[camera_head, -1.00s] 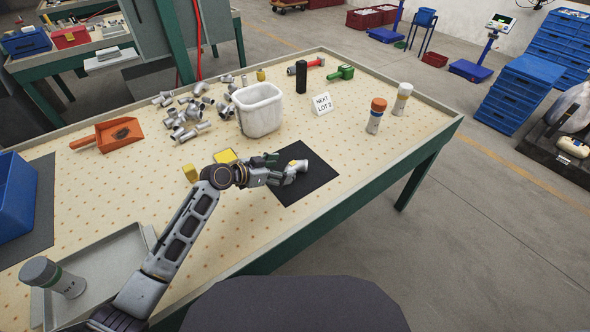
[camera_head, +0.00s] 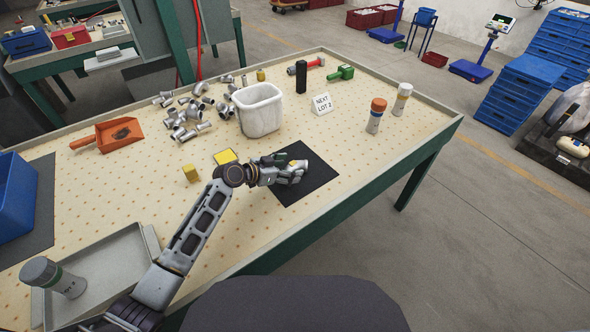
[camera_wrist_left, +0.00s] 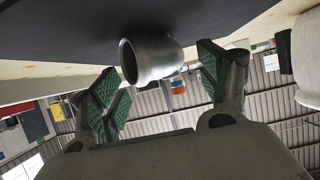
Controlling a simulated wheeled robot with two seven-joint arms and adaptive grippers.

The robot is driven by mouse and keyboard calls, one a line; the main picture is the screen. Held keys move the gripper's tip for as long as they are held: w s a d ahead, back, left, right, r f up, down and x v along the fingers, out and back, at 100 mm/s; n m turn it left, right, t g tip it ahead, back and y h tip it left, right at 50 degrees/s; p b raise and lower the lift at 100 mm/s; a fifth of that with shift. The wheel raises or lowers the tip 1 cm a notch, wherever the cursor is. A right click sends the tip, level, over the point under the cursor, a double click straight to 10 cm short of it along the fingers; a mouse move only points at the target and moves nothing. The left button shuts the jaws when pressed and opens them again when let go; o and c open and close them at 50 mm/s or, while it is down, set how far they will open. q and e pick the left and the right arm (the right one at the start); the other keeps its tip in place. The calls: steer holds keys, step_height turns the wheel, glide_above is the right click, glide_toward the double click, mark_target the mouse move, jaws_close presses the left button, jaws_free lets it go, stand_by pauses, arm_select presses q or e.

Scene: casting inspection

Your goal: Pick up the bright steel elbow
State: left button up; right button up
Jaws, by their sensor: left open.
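The bright steel elbow (camera_head: 297,168) lies on the black mat (camera_head: 318,181) near the table's front edge, partly hidden by my gripper in the head view. My left gripper (camera_head: 283,170) is low over the mat at the elbow. In the left wrist view the elbow (camera_wrist_left: 152,60) shows its round open end between the two green-padded fingers. The fingers (camera_wrist_left: 160,88) are spread, with a visible gap on each side of the elbow. My right gripper is not in view.
A white bin (camera_head: 260,110) stands behind the mat, with several loose fittings (camera_head: 185,118) to its left.

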mark_target(290, 167)
arm_select(q)
steer(key=shift+x, duration=1.65)
steer(key=c, duration=1.4)
